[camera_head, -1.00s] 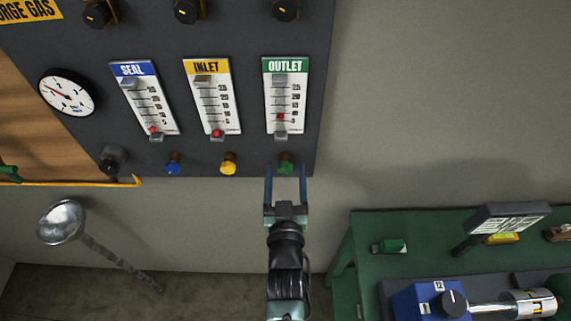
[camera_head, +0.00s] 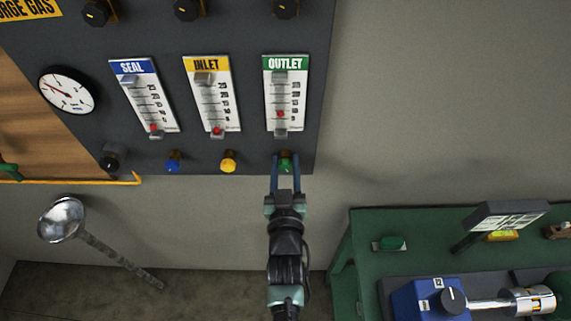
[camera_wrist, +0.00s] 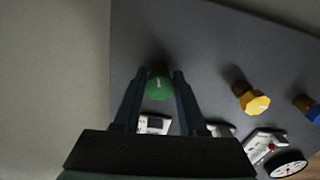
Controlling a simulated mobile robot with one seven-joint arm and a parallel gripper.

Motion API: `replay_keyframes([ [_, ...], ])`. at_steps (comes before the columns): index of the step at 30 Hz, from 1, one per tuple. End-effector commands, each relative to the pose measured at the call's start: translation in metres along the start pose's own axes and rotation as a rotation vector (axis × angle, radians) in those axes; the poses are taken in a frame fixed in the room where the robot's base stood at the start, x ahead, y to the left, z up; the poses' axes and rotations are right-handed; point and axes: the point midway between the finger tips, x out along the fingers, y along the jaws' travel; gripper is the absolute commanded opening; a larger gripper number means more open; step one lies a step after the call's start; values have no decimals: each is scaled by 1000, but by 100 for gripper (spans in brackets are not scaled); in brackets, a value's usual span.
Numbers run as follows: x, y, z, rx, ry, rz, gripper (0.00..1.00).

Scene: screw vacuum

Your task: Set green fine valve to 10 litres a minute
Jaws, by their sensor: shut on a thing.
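The green fine valve knob (camera_head: 286,166) is at the lower right of the dark panel, under the OUTLET flow meter (camera_head: 298,67). My gripper (camera_head: 286,161) comes from below, with one finger on each side of the knob, and is shut on it. In the wrist view the green knob (camera_wrist: 159,88) sits between the two fingertips (camera_wrist: 160,76). The red float (camera_head: 280,114) of the OUTLET meter is low on the scale, around the 5 to 10 marks; the exact reading is too small to tell.
A yellow knob (camera_head: 228,162) and a blue knob (camera_head: 173,163) are to the left, under the INLET and SEAL meters. A round gauge (camera_head: 67,90) is at far left. A green bench (camera_head: 375,222) with equipment stands at lower right. Bare wall is right of the panel.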

Motion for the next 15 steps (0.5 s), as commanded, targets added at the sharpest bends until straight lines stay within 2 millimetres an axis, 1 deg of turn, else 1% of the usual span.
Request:
replay_keyframes([
  [3, 0, 0, 0, 15, 0, 0, 0],
  [9, 0, -1, 0, 121, 0, -1, 0],
  [15, 0, 0, 0, 131, 0, 0, 0],
])
